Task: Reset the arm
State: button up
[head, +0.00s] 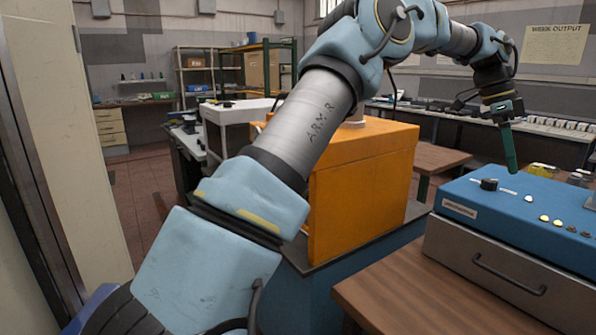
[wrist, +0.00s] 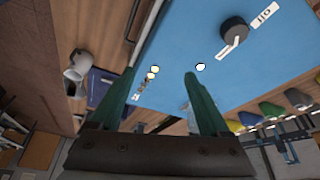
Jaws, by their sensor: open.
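My arm reaches across the head view from the lower left to the upper right. My gripper (head: 510,150) hangs at its end with green fingers pointing down, above and behind the blue-topped control box (head: 500,199). In the wrist view my gripper (wrist: 158,80) has its two green fingers well apart with nothing between them. The blue panel (wrist: 185,35) lies beyond the fingertips, with a black knob (wrist: 233,31) and small round lights on it.
The control box stands on a wooden table (head: 385,290). An orange box (head: 365,185) stands behind my arm on a dark-topped blue base. A long bench (head: 560,133) with several small items runs along the back right. A tall pale panel (head: 60,110) is close at left.

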jog(key=w+a+f+n+t+y, duration=0.1)
jog(key=w+a+f+n, duration=0.2)
jog(key=a, duration=0.7)
jog(key=w+a+f+n+t, duration=0.1)
jog(key=a+f+n, duration=0.2)
jog(key=a+n, duration=0.5)
jog(key=w+a+f+n+t+y, duration=0.1)
jog(key=w+a+f+n, duration=0.15)
jog(key=a, duration=1.05)
jog(key=s+a+f+n, duration=0.2)
jog(key=s+a+n, duration=0.1)
jog(key=a, duration=0.4)
jog(key=s+a+f+n, duration=0.3)
jog(key=s+a, duration=0.3)
jog(key=a, duration=0.2)
jog(key=s+a+f+n+t+y, duration=0.1)
jog(key=s+a+f+n, duration=0.1)
jog(key=s+a+n, duration=0.2)
jog(key=a, duration=0.3)
jog(key=shift+s+a+f, duration=0.25)
jog(key=shift+s+a, duration=0.05)
